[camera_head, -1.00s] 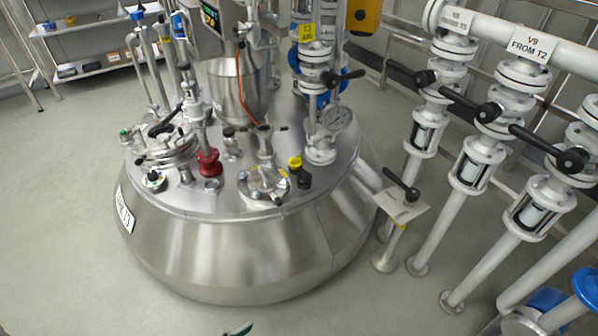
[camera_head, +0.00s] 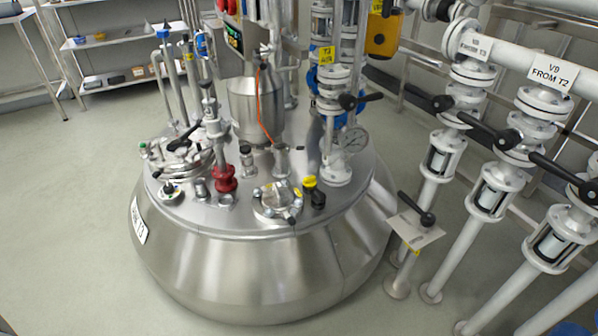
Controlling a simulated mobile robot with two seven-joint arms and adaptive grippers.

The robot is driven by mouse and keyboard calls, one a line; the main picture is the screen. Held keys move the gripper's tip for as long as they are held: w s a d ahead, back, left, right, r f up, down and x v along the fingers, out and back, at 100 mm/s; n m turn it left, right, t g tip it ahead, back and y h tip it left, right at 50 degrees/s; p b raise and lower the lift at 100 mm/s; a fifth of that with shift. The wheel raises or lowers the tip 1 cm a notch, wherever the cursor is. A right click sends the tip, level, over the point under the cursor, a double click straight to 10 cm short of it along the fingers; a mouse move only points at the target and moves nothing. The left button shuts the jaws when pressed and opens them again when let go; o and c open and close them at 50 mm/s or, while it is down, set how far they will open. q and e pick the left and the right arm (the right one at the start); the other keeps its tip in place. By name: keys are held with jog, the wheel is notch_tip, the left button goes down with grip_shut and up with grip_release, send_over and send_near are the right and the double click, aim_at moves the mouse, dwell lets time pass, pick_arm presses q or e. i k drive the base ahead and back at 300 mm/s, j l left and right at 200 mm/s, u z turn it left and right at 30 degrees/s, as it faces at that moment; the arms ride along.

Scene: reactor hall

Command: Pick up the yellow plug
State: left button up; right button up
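The yellow plug (camera_head: 309,181) is a small yellow cap on the reactor lid, right of a round bolted flange cover (camera_head: 277,203). A black fitting (camera_head: 318,198) is right beside it, at its lower right. The plug stands on the front right part of the steel reactor vessel (camera_head: 250,275). Neither of my grippers shows in the head view.
White pipes with black-handled valves (camera_head: 497,137) stand on the right. Shelves (camera_head: 115,50) stand at the back left. The floor (camera_head: 75,200) on the left is clear.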

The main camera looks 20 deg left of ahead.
aim_at(309, 182)
jog(key=i+l+u, duration=0.2)
jog(key=i, duration=0.25)
jog(key=i+l+u, duration=0.2)
jog(key=i, duration=0.3)
jog(key=i+l+u, duration=0.2)
jog(key=i+l, duration=0.1)
jog(key=i, duration=0.15)
